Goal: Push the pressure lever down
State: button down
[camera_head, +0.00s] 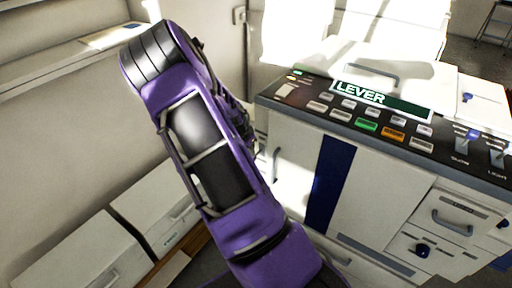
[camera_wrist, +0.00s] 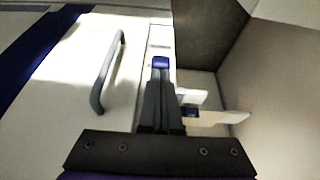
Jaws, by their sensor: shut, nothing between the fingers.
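My purple arm reaches along the machine's left side and hides my gripper there.
The white machine (camera_head: 375,190) has a dark button panel (camera_head: 320,102) and a drawer handle (camera_head: 452,223). In the wrist view a grey handle (camera_wrist: 108,72) is on the white face left of my fingers. Low white cabinets (camera_head: 80,250) stand at the left.

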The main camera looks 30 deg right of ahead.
jog(key=f, duration=0.2)
jog(key=a+f+b, duration=0.1)
jog(key=shift+s+a, duration=0.1)
jog(key=shift+s, duration=0.15)
jog(key=shift+r+p, duration=0.45)
jog(key=shift+r, duration=0.35)
